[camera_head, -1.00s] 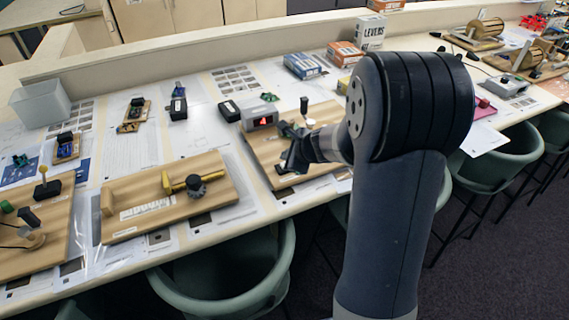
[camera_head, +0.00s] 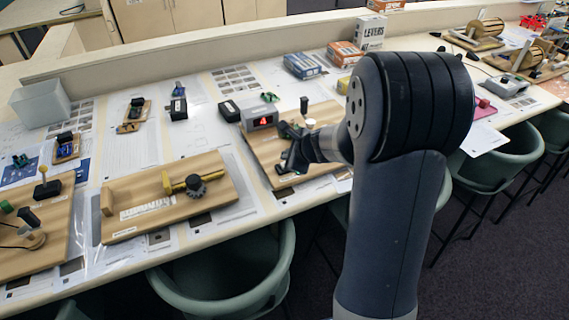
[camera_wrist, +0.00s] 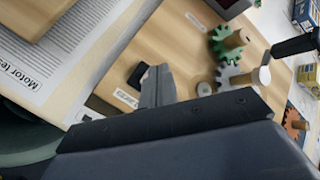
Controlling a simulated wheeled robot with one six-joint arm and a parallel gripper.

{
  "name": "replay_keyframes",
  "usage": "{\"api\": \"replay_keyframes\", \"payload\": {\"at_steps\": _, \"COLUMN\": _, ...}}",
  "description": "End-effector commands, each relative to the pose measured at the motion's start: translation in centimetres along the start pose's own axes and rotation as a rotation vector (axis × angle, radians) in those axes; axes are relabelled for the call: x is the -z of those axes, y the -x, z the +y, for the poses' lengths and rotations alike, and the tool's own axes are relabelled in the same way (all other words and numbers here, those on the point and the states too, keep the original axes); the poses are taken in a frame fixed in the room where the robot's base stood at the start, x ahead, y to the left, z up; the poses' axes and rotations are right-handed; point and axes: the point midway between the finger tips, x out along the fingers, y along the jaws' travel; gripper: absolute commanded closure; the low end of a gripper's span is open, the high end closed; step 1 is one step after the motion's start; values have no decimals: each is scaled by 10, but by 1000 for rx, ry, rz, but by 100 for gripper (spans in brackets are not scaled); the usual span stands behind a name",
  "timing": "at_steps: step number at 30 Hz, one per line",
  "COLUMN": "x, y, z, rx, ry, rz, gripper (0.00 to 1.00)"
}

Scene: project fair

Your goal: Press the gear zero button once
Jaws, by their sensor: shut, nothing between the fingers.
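In the wrist view a small black button (camera_wrist: 138,75) sits on the wooden gear board (camera_wrist: 112,75), with a white label (camera_wrist: 125,97) beside it, too blurred to read surely. My gripper (camera_wrist: 160,70) is shut and empty, its tips close to the right of the button. I cannot tell if they touch it. Green and grey gears (camera_wrist: 228,42) stand on pegs to the right. In the head view my gripper (camera_head: 290,160) is over the gear board (camera_head: 258,148), in front of the display box (camera_head: 260,118) with a lit red sign.
A black-handled crank (camera_wrist: 292,46) and an orange gear (camera_wrist: 294,122) lie to the right in the wrist view. A printed sheet (camera_wrist: 45,75) is left of the board. In the head view another wooden board (camera_head: 150,210) stands to the left, and green chairs (camera_head: 230,270) line the table.

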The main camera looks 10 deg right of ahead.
Motion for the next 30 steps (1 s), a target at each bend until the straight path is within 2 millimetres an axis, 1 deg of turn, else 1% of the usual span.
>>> {"api": "replay_keyframes", "payload": {"at_steps": 7, "x": 4, "y": -6, "z": 4, "rx": 0, "ry": 1, "rz": 0, "gripper": 100}}
{"api": "replay_keyframes", "payload": {"at_steps": 30, "x": 6, "y": -8, "z": 6, "rx": 0, "ry": 0, "rz": 0, "gripper": 100}}
